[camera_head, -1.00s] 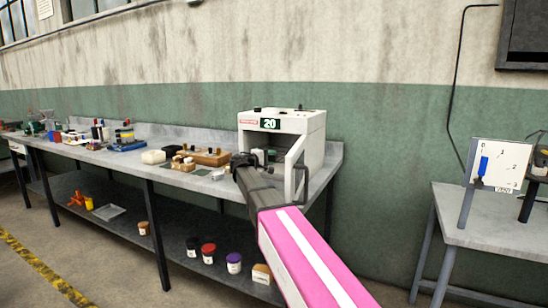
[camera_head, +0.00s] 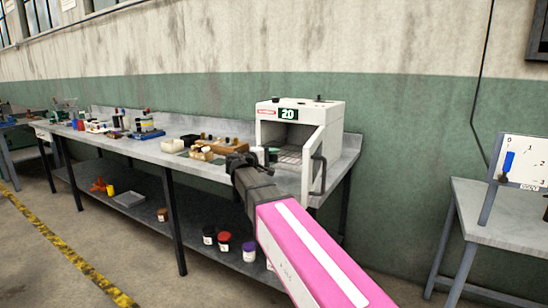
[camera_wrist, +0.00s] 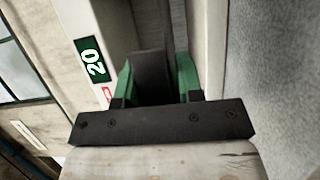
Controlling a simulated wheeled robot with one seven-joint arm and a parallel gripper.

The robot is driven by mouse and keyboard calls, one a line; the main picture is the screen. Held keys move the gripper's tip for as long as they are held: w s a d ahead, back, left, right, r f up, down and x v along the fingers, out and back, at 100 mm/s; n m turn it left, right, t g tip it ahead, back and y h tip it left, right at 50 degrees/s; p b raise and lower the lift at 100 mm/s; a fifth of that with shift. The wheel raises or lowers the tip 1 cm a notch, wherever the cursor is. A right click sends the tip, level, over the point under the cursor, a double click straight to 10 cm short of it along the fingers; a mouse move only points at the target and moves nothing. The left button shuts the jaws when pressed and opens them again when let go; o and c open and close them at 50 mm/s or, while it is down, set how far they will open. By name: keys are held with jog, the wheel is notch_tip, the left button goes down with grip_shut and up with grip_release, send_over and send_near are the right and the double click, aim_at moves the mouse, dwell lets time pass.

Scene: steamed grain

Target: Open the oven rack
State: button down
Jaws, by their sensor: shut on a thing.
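The white oven (camera_head: 335,112) stands on the long grey bench with its display reading 20. Its door (camera_head: 312,165) hangs open toward the right, with a dark handle (camera_head: 319,175). The oven rack (camera_head: 291,155) shows as a pale grid inside the opening. My gripper (camera_head: 243,160) is at the left front of the opening. In the wrist view, my gripper (camera_wrist: 156,82) has its green fingertips on either side of a dark grey piece (camera_wrist: 150,75). Whether this piece belongs to the rack is hard to tell. The oven display (camera_wrist: 92,60) is at left there.
A brown wooden block set (camera_head: 225,145) and a pale container (camera_head: 173,146) stand on the bench left of the oven. Several jars stand on the lower shelf (camera_head: 195,212). A second table (camera_head: 500,205) is at right. The floor in front is clear.

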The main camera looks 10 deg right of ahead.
jog(key=c, duration=0.9)
grip_release()
jog(key=shift+w+a+r, duration=0.1)
jog(key=shift+r, duration=0.25)
jog(key=shift+f, duration=0.1)
jog(key=v, duration=1.1)
jog(key=shift+f, duration=0.1)
